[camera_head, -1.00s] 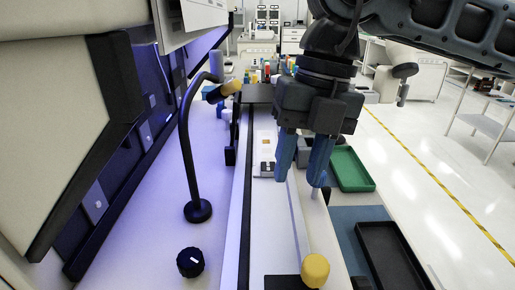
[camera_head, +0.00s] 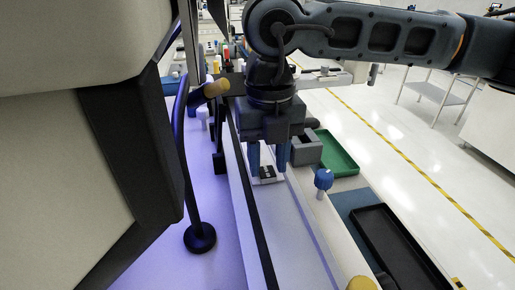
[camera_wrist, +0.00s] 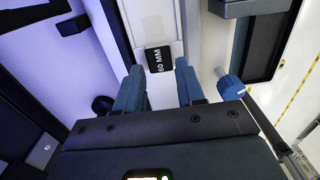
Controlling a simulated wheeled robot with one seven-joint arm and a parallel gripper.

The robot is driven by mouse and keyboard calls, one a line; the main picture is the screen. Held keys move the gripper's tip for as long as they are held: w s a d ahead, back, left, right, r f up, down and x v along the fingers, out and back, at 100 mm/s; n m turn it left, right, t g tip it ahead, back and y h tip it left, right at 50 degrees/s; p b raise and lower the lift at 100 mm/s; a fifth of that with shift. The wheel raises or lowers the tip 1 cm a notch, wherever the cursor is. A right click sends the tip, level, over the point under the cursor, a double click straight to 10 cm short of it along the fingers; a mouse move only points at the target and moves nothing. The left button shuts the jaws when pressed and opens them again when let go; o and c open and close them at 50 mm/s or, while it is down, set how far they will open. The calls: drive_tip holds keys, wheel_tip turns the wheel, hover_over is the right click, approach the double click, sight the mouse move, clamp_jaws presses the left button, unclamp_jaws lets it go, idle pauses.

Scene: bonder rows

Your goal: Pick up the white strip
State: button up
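A narrow white strip (camera_head: 264,181) lies in the long pale track, its near end showing below my gripper in the head view. In the wrist view the strip (camera_wrist: 152,22) runs up to a black label reading "60 MM" (camera_wrist: 160,59). My gripper (camera_head: 269,171) points down over the strip's near end, one finger towards each side. In the wrist view the fingers of my gripper (camera_wrist: 159,68) are apart, with the label between and beyond the tips. Nothing is held. The far part of the strip is hidden behind my gripper in the head view.
A blue knob (camera_head: 323,179) stands close right of the track, and a grey block (camera_head: 307,150) and green tray (camera_head: 336,157) lie beyond. A black tray (camera_head: 393,248) is at lower right.

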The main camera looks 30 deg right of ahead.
drive_tip(key=shift+f, duration=0.9)
drive_tip(key=c, duration=0.7)
drive_tip(key=shift+r, duration=0.1)
drive_tip(key=shift+r, duration=0.55)
wheel_tip(320, 180, up, 2)
drive_tip(key=shift+r+b, duration=0.2)
drive_tip(key=shift+b, duration=0.35)
drive_tip(key=w+d+r+b, duration=0.2)
drive_tip(key=d+r, duration=0.5)
drive_tip(key=d, duration=0.4)
drive_tip(key=shift+w+r, duration=0.2)
drive_tip(key=shift+w, duration=0.6)
